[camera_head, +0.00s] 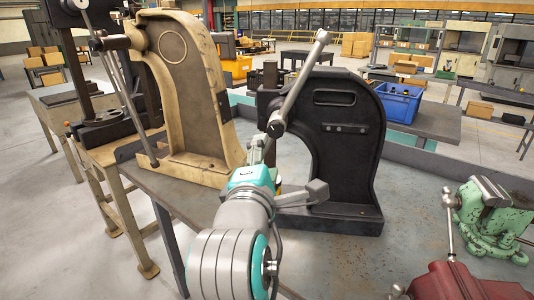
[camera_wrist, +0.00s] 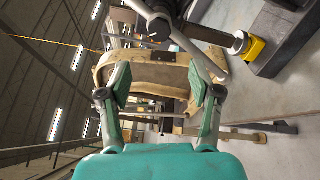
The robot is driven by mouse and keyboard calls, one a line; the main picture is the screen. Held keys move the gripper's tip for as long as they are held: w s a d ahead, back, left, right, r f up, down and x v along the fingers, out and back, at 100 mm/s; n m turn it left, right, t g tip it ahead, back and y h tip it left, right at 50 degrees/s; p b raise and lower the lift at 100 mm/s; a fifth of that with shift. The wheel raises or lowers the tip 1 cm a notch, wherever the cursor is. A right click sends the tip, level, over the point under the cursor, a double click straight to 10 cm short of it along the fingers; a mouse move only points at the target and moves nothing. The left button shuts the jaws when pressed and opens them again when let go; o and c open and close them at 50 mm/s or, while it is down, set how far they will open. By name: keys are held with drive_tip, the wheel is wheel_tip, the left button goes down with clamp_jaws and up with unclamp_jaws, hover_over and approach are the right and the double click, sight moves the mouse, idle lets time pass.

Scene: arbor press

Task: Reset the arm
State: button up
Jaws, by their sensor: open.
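The black arbor press (camera_head: 350,130) stands upright on the bench in the head view. Its grey lever bar (camera_head: 302,80) slants from a knob at the upper right down to the hub at the lower left. My arm reaches up in front of the press, and my gripper is largely hidden there. In the wrist view my gripper (camera_wrist: 162,82) is open, with two green-grey fingers apart and nothing seen gripped between them. A grey bar (camera_wrist: 188,42) with a dark hub crosses the top of that view and passes close to the right finger; whether they touch cannot be told.
A cream arbor press (camera_head: 188,85) with its own long lever stands at left. A green vise (camera_head: 488,215) and a red vise (camera_head: 465,283) sit at right. A blue bin (camera_head: 397,103) is behind. The bench top (camera_head: 345,262) is clear before the black press.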

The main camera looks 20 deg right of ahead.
drive_tip(key=s+d+f+y, duration=0.1)
drive_tip(key=s+f+y, duration=0.2)
drive_tip(key=f, duration=0.9)
drive_tip(key=s+d+f+y, duration=0.1)
drive_tip(key=s+f+y, duration=0.15)
drive_tip(key=f, duration=1.05)
drive_tip(key=s+d+f+m+y, duration=0.15)
drive_tip(key=s+f+m, duration=0.35)
drive_tip(key=s+f, duration=0.65)
drive_tip(key=s+d+f+m+g, duration=0.1)
drive_tip(key=s+m, duration=1)
drive_tip(key=s, duration=1.4)
drive_tip(key=shift+d+f+g+y, duration=0.3)
drive_tip(key=shift+d+f, duration=0.1)
drive_tip(key=shift+d, duration=0.2)
